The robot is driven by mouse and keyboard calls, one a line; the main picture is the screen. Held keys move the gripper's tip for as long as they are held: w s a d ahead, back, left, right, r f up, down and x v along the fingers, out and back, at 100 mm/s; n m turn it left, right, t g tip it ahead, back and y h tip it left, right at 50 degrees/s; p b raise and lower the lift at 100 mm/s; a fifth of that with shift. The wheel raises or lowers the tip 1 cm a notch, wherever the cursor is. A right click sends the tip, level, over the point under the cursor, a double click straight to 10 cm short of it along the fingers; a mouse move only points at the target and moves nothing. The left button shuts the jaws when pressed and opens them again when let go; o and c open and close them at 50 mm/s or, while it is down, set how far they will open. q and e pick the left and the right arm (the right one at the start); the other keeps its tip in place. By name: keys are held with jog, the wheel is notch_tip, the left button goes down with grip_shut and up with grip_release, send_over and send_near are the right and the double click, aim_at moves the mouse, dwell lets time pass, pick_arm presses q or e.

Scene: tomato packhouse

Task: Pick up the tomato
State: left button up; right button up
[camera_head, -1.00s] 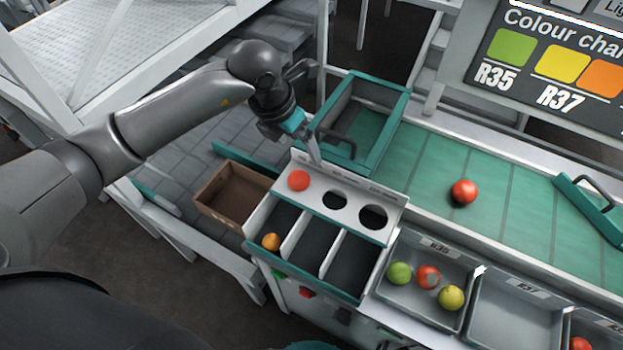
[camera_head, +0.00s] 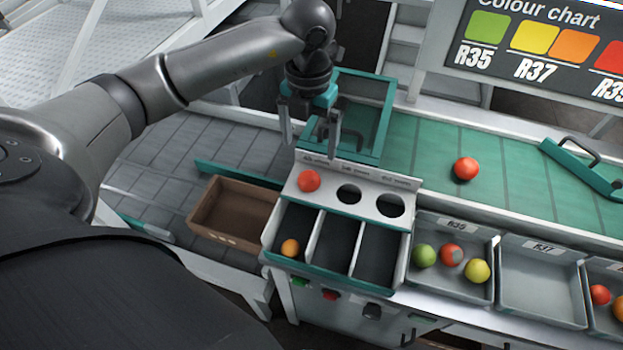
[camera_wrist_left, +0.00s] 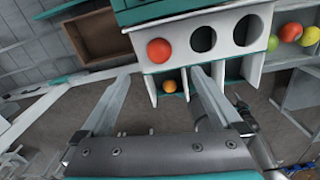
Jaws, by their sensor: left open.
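A red tomato (camera_head: 308,180) sits in the left hole of the white three-hole panel (camera_head: 328,196); the other two holes are empty. Another red tomato (camera_head: 466,168) lies alone on the green belt (camera_head: 508,180). A small orange tomato (camera_head: 290,248) lies in the left compartment below the panel. My left gripper (camera_head: 309,146) is open and empty, above and behind the panel's left end. In the left wrist view, its spread fingers (camera_wrist_left: 160,76) point towards the panel, with the red tomato (camera_wrist_left: 160,51) and the orange tomato (camera_wrist_left: 169,86) between their lines. My right gripper is not visible.
A brown box (camera_head: 232,212) stands left of the panel. A green-framed bin (camera_head: 378,115) stands behind the gripper. Grey trays with several tomatoes, including the R35 tray (camera_head: 440,279), line the right front. A green bar with a handle (camera_head: 590,172) crosses the belt at right.

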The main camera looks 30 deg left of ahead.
pick_arm(q)
send_over(309, 175)
notch_tip(309, 175, down, 5)
jog(key=shift+d+f, duration=0.1)
jog(key=shift+f+p, duration=0.3)
jog(key=shift+f, duration=2.4)
jog(key=shift+c, duration=0.3)
jog(key=c, duration=0.3)
jog(key=shift+r, duration=0.1)
jog(key=c, duration=0.6)
jog(key=shift+r, duration=0.1)
jog(key=shift+c, duration=0.2)
